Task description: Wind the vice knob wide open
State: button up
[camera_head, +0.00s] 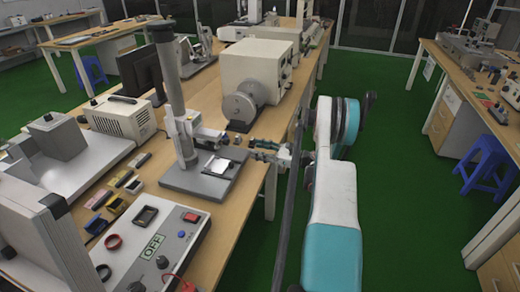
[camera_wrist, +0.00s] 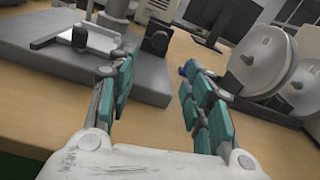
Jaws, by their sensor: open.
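A test stand with a tall grey column (camera_head: 172,85) stands on a grey base (camera_head: 180,183) near the table's right edge. My gripper (camera_head: 258,148) reaches in from the right. In the wrist view its teal-padded fingers (camera_wrist: 157,72) are apart, with nothing between them.
A beige machine with a round grey disc (camera_head: 240,108) stands behind my gripper; its discs (camera_wrist: 262,58) are close to the right finger. A control box marked OFF (camera_head: 150,245) and small coloured blocks lie in front.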

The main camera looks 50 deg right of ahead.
aim_at(228, 143)
dwell(0.3)
jog(key=shift+w+d+f+n+y, duration=0.15)
jog(key=shift+w+n+y, duration=0.35)
jog(key=shift+w+n, duration=0.5)
jog(key=b+x, duration=0.2)
jog(key=x, duration=0.4)
jog(key=b+x, duration=0.2)
jog(key=x, duration=0.5)
jog(key=shift+f, duration=0.1)
jog(key=c, duration=1.1)
